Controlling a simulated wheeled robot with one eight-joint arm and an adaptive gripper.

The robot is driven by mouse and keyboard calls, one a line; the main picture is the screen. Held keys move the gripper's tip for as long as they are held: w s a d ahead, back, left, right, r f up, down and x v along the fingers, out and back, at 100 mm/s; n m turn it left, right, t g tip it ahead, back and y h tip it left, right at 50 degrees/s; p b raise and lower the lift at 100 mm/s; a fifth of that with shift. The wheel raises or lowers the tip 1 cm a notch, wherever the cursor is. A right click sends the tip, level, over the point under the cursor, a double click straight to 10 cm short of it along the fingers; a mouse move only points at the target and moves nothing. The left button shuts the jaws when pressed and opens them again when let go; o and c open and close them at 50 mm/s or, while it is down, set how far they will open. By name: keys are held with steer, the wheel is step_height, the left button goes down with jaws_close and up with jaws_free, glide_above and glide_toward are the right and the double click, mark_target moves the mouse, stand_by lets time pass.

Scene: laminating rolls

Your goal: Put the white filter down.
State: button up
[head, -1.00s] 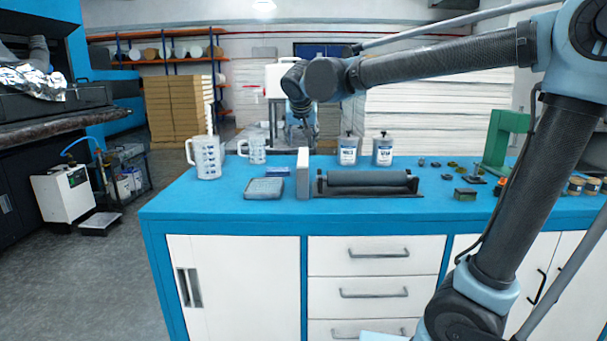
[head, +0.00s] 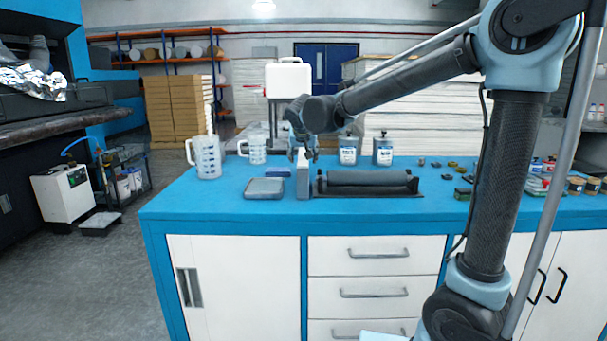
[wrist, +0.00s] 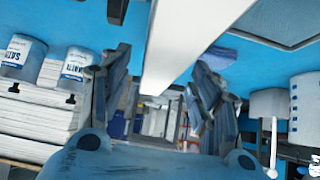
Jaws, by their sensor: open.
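The white filter (head: 303,182) is a narrow, upright white block on the blue bench, just left of the black roller. My gripper (head: 304,152) is at its top end in the head view, and its fingers partly cover that end. In the wrist view the white filter (wrist: 188,38) runs between the two spread fingers of my gripper (wrist: 158,82). The fingers are open, with gaps visible beside the filter. The head view shows its base resting on the bench.
The black roller (head: 368,180) lies close to the right. A grey tray (head: 264,188) and measuring jugs (head: 207,158) are to the left. Two labelled bottles (head: 348,150) stand behind the roller. The bench's front left (head: 200,215) is clear.

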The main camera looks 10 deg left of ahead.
mark_target(303, 157)
steer(key=shift+x, duration=1.55)
jaws_close()
steer(key=shift+r, duration=0.1)
